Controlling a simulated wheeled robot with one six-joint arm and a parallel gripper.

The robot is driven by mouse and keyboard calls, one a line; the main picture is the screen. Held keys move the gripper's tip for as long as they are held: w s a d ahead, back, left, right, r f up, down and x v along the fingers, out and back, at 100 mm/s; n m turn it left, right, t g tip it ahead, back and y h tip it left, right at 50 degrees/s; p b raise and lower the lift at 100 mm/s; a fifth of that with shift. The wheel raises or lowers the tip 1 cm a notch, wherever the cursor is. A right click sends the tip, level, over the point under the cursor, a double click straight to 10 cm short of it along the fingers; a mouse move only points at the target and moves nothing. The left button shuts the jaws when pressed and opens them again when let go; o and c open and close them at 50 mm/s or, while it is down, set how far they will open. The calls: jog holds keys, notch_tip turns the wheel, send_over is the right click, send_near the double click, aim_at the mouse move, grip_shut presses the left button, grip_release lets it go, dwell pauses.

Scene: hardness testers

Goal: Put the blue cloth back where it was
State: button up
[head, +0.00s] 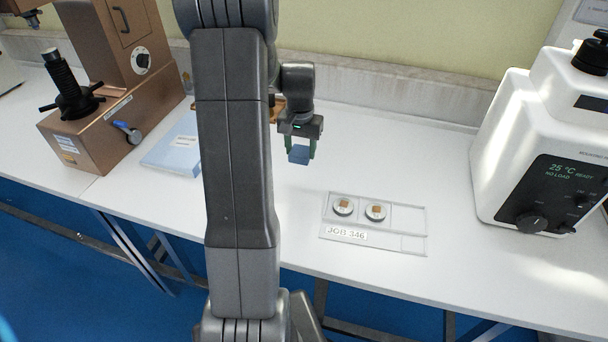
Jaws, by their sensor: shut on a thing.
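The blue cloth (299,154) is a small folded blue piece held between the green fingers of my gripper (299,149). My gripper is shut on it and holds it above the white bench, behind and to the left of the clear tray. My arm covers part of the bench to the left of the gripper. Whether the cloth touches the bench cannot be told from this view.
A clear tray (413,244) labelled JOB 346 holds two round samples. A white machine (510,125) stands at right, a brown tester (92,140) at left. A pale blue booklet-like item (172,150) lies beside the tester. The white bench (450,165) is clear behind the tray.

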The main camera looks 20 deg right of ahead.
aim_at(301, 179)
notch_tip(301, 179, down, 8)
jog(key=shift+f, duration=0.1)
dwell(0.4)
jog(key=shift+f, duration=0.1)
jog(key=o, duration=0.9)
jog(key=shift+o, duration=0.2)
notch_tip(301, 179, up, 12)
jog(key=shift+r, duration=0.15)
